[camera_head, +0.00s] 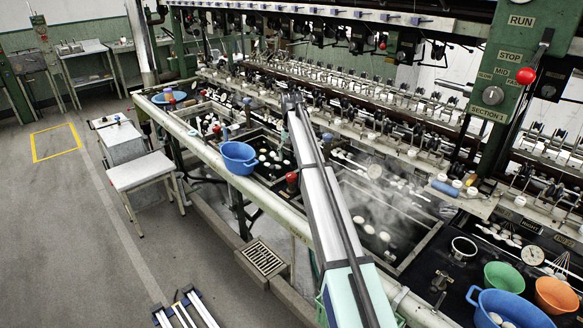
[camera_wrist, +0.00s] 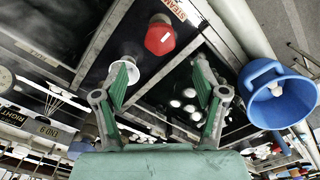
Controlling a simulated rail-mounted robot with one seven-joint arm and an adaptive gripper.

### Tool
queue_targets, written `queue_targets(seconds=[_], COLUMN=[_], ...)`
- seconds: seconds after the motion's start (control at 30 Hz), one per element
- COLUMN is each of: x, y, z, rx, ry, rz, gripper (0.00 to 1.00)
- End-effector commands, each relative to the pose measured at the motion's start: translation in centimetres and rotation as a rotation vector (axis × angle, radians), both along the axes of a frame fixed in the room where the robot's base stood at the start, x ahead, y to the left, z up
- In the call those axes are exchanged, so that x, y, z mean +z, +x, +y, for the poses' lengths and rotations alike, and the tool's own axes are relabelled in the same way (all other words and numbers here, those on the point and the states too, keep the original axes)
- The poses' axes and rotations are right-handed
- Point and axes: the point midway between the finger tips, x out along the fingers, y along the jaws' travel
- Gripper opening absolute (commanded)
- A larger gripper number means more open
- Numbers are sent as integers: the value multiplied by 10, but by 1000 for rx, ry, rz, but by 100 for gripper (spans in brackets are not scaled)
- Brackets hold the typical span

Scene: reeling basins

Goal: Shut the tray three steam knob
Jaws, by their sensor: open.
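A red steam knob (camera_wrist: 160,38) with a white mark shows in the upper middle of the wrist view, beside a plate lettered "STEAM" (camera_wrist: 177,8). Its tray number is not readable. My gripper (camera_wrist: 162,80) is open, its two green-padded fingers apart with nothing between them. The knob appears beyond the fingertips, apart from them. In the head view a red knob (camera_head: 292,179) stands at the near rim of the trays, left of my arm. My gripper is mostly hidden behind my arm there.
A blue basin (camera_head: 238,160) hangs on the front rail, and shows at the right of the wrist view (camera_wrist: 260,108). A white funnel-like part (camera_wrist: 126,70) is near the left finger. Steam drifts over a tray (camera_head: 400,268) right of my arm.

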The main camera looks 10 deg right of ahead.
Motion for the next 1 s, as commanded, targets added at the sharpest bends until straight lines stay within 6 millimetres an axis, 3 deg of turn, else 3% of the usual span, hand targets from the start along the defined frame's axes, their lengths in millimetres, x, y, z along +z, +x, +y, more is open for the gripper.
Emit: queue_targets(seconds=[0.23,0.7,0.77,0.87,1.0], x=[30,35,33,29,19], y=[0,-1,-2,-6,-16], z=[0,3,12,40,106], rx=[0,2,11,37,97], ry=[0,0,2,7,25], rz=[0,-3,-15,-58,-160], gripper=[71,71,71,71,71])
